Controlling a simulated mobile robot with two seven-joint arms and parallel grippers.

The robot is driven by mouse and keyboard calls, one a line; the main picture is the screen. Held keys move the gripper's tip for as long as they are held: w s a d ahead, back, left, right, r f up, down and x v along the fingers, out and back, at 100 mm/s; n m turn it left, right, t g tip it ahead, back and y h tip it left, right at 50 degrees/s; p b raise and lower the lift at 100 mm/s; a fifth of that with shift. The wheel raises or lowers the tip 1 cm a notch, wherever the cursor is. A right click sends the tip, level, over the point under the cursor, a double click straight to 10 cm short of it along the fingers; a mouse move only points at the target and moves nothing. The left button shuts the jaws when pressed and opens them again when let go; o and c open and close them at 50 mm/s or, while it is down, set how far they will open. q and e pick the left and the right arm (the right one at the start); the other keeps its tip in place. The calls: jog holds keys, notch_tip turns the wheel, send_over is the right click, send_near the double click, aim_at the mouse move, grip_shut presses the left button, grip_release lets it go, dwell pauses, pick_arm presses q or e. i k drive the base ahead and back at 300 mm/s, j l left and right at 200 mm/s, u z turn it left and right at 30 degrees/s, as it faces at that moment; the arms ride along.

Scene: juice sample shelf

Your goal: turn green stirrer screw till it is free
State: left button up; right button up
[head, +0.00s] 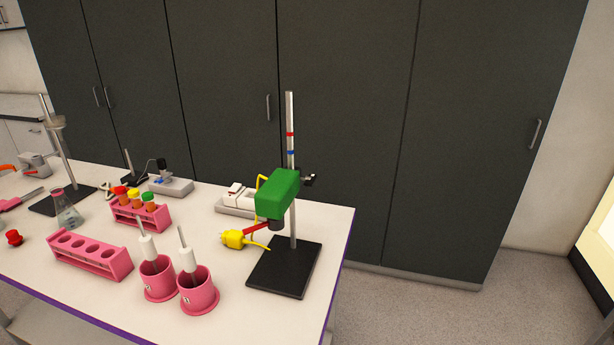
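The green stirrer (276,194) is a block-shaped motor head clamped on a tall metal rod (291,125) near the right end of the table. The rod rises from a black base plate (284,267) and has a red and a blue band above the stirrer. A small dark clamp with a screw knob (309,180) sticks out on the right of the rod, level with the stirrer. A dark chuck (271,224) shows under the stirrer. Neither of my grippers is in view.
Two pink cups (198,293) holding white-handled tools stand left of the base. A yellow plug (233,239) with cable lies beside the stand. Pink racks (92,255), a flask (67,212) and another stand are further left. Dark cabinets stand behind the table.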

aim_at(310, 179)
jog(key=i+l+u, duration=0.85)
jog(key=l, duration=0.25)
jog(key=i+l+u, duration=0.15)
jog(key=l+u, duration=0.3)
jog(key=l, duration=0.2)
jog(key=i+l+u, duration=0.1)
jog(key=l+u, duration=0.3)
jog(key=l, duration=0.35)
jog(key=l+u, duration=0.45)
jog(key=l, duration=0.3)
jog(key=k+l+u, duration=0.1)
jog(key=l+u, duration=0.3)
jog(key=l, duration=0.4)
